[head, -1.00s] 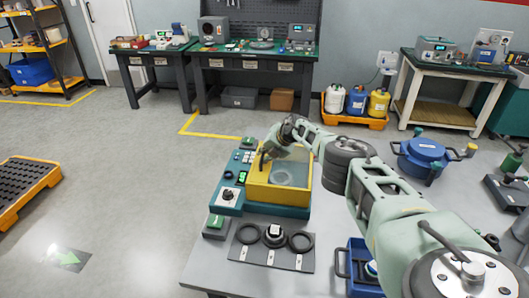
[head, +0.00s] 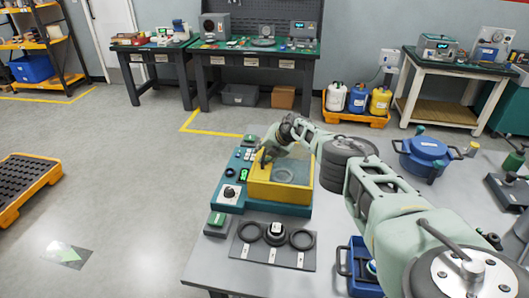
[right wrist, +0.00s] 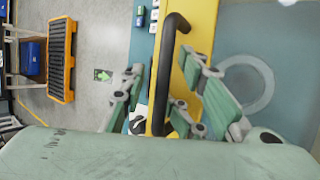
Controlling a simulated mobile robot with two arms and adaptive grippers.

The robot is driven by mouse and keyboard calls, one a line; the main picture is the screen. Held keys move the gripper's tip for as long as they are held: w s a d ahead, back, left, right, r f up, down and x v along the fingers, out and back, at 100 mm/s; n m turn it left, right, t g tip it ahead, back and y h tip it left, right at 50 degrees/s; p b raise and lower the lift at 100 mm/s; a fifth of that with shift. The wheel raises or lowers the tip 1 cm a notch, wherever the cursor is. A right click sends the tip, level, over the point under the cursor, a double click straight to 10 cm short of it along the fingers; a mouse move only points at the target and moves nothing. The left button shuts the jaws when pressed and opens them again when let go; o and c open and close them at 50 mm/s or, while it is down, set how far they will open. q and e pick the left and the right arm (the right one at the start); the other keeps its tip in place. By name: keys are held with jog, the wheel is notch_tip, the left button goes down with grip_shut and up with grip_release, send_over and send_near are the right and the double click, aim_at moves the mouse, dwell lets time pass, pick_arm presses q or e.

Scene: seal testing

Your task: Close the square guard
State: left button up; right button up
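The square guard (head: 262,190) is a yellow frame with a clear panel, on the teal tester (head: 229,192) at the table's front left. It appears lowered over the tester, but I cannot tell whether it is fully down. A pale ring shows through the panel. My right gripper (head: 265,156) is at the guard's upper left edge. In the right wrist view the guard's black handle (right wrist: 158,80) runs between the fingers of my right gripper (right wrist: 165,95), along the yellow frame (right wrist: 198,35). The fingers are apart, with gaps on both sides of the handle. My left gripper is out of view.
A dark mat (head: 272,257) with black rings lies in front of the tester. A blue tray (head: 342,262) sits to its right, partly behind my right arm. A blue round pot (head: 424,151) stands farther right. Open floor lies left of the table.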

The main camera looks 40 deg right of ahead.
jog(key=shift+s+d+r, duration=0.2)
jog(key=shift+s+r, duration=0.05)
jog(key=shift+r, duration=0.2)
jog(key=shift+s+d+r, duration=0.2)
jog(key=shift+r, duration=0.2)
jog(key=shift+s+r, duration=0.4)
jog(key=shift+s, duration=0.2)
jog(key=v, duration=0.8)
jog(key=shift+s+a+r, duration=0.2)
jog(key=shift+a+r, duration=0.05)
